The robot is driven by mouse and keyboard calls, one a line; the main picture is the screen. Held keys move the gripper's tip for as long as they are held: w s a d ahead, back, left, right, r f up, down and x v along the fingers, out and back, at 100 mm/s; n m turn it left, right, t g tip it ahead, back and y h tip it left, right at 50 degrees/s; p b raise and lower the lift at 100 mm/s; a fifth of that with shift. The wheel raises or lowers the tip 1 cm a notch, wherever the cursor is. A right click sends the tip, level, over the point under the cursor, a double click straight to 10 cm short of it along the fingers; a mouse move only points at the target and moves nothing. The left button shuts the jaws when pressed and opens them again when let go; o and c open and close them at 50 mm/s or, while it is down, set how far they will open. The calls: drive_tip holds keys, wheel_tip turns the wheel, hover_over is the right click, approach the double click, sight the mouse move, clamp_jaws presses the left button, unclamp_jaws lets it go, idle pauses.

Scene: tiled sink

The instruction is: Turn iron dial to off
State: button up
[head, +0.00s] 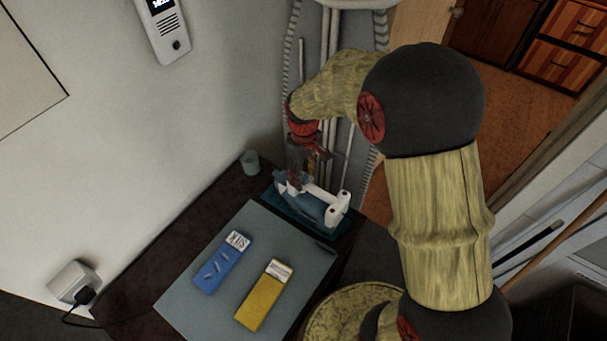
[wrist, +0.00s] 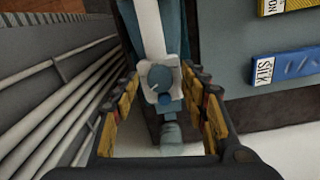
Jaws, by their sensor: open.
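The iron, white and blue-grey, stands on the dark table in the head view (head: 318,206). In the wrist view its white handle (wrist: 149,30) runs up from a pale collar. A round blue dial (wrist: 160,76) sits in that collar. My gripper (head: 305,172) is over the iron's left end in the head view and hides the dial there. In the wrist view my open gripper (wrist: 162,92) has one finger on each side of the dial, with gaps showing. I cannot tell how high the fingertips are above it, or which setting the dial points to.
A blue SILK box (head: 222,262) and a yellow box (head: 264,295) lie on a grey mat (head: 185,312). A small grey cup (head: 250,162) stands near the wall. White pipes (wrist: 60,110) run along the left in the wrist view. A plugged socket (head: 74,282) is on the wall.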

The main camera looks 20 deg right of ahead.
drive_tip(key=shift+c, duration=1)
clamp_jaws()
drive_tip(key=shift+r+n+p, duration=0.1)
drive_tip(key=shift+n+p, duration=0.25)
drive_tip(key=shift+n, duration=0.05)
drive_tip(key=shift+n+p, duration=0.5)
drive_tip(key=shift+n, duration=0.1)
drive_tip(key=n+p, duration=0.2)
drive_tip(key=n, duration=0.1)
drive_tip(key=shift+n, duration=0.3)
drive_tip(key=n+p, duration=0.2)
drive_tip(key=n, duration=0.1)
drive_tip(key=shift+n, duration=0.3)
drive_tip(key=shift+w+n+p, duration=0.1)
drive_tip(key=shift+n+p, duration=0.55)
drive_tip(key=shift+n, duration=0.85)
